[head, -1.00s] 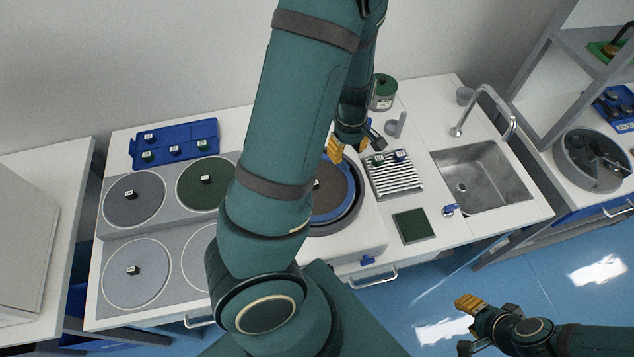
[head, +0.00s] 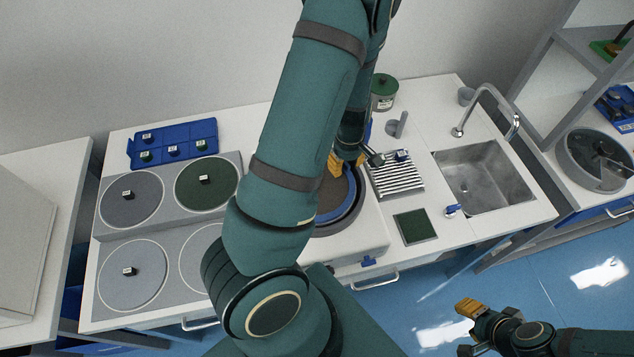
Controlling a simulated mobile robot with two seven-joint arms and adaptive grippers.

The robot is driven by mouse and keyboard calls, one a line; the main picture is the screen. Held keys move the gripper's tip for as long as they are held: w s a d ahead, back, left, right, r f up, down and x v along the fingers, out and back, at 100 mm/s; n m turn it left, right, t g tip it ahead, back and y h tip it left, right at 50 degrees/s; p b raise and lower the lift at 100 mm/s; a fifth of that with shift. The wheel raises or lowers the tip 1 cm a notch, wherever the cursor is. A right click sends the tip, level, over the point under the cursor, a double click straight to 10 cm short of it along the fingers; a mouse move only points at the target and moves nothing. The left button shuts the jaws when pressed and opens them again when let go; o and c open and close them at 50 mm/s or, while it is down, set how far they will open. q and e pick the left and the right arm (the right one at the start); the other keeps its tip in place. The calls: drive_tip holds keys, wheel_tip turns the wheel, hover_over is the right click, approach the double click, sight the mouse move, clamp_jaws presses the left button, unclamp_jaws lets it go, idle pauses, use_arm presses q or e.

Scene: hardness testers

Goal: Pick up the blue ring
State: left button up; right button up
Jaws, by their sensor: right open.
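The blue ring (head: 343,207) lies around a brown disc on a round wheel unit in the middle of the bench. My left arm crosses in front and hides its left part. My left gripper (head: 347,163), with yellow fingertips, is at the far edge of the ring. I cannot tell whether it touches the ring or how far its fingers are apart. My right gripper (head: 467,328) is open and empty, low at the right over the blue floor, well away from the bench.
A striped rack (head: 398,180) and a green square pad (head: 414,226) are right of the wheel unit, then a sink (head: 484,178) with a tap. A lidded pot (head: 384,93) stands behind. Round plates and a blue tray (head: 192,133) are at the left.

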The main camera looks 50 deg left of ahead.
use_arm(q)
clamp_jaws()
